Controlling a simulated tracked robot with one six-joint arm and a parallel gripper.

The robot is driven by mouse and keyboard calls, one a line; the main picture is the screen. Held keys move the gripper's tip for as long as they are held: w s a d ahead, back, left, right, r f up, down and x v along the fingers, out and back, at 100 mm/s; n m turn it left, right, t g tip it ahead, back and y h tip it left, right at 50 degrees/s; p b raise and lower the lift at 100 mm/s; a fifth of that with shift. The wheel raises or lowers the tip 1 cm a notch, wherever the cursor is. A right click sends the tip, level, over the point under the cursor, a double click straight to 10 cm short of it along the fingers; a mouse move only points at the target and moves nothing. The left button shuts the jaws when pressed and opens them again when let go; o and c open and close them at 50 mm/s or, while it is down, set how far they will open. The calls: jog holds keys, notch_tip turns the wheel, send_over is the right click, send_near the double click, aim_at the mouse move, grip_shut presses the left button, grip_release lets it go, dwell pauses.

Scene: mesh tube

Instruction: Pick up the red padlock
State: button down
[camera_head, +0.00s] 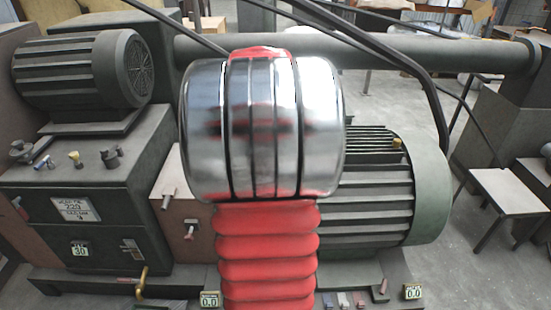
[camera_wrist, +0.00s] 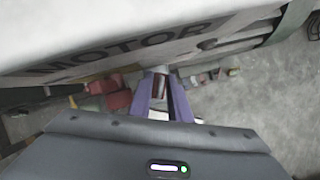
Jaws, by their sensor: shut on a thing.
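My gripper (camera_wrist: 161,78), with two purple fingers, shows in the wrist view, pointing away below a surface lettered MOTOR. A whitish patch shows lower between the fingers. Red and pinkish blocks (camera_wrist: 117,97) lie to the left of the fingers, apart from them. In the head view my arm hides the gripper and whatever it holds.
The ribbed motor (camera_head: 375,190) stands behind my arm, with a dark box (camera_head: 70,205) at left. Open grey floor and a stool (camera_head: 512,188) are at right.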

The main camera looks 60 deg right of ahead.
jog(key=shift+r, duration=0.1)
notch_tip(320, 180, up, 28)
dwell(0.8)
jog(key=shift+w, duration=0.1)
dwell(0.5)
